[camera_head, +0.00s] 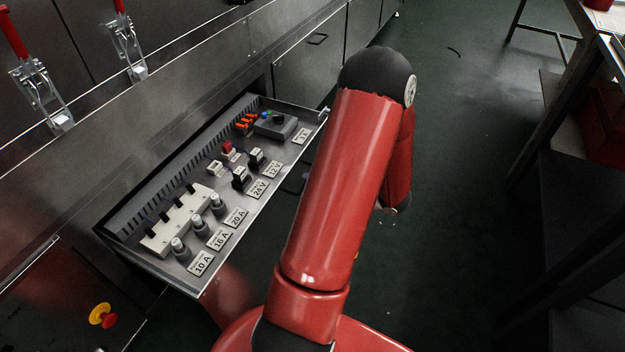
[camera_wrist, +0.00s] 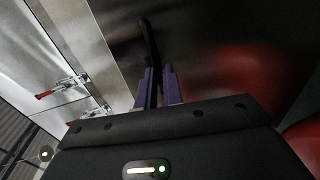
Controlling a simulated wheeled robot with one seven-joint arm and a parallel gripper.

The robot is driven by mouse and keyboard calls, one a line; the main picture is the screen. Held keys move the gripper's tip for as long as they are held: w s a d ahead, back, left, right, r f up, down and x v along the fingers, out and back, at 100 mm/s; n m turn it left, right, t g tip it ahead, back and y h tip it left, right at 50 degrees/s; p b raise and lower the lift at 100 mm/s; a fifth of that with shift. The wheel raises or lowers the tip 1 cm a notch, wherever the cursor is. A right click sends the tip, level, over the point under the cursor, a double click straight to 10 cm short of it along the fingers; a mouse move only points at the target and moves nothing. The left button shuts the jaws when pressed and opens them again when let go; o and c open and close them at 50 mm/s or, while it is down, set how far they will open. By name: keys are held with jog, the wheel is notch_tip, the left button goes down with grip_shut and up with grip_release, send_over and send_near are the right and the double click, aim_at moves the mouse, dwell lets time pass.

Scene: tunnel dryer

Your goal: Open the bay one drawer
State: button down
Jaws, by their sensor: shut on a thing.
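A drawer (camera_head: 160,270) stands pulled out from the metal cabinet in the head view, its inside exposed. It holds sockets, switches, cables and labels such as 10 A, 16 A, 20 A and 24 V. I cannot read a bay number on it. My gripper (camera_wrist: 159,78) shows in the wrist view, its purple fingers shut on a dark bar-shaped handle (camera_wrist: 149,38) in front of a shiny metal face.
Red-handled toggle clamps (camera_head: 42,92) sit on the cabinet at the upper left. A red and yellow emergency button (camera_head: 104,315) is at the lower left. A dark bench frame (camera_head: 560,140) stands at the right. The green floor (camera_head: 455,120) between is mostly clear.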

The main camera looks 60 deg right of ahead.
jog(key=c, duration=1.5)
grip_release()
jog(key=shift+c, duration=0.2)
jog(key=v, duration=0.7)
jog(key=shift+s, duration=0.35)
jog(key=shift+d+r, duration=0.1)
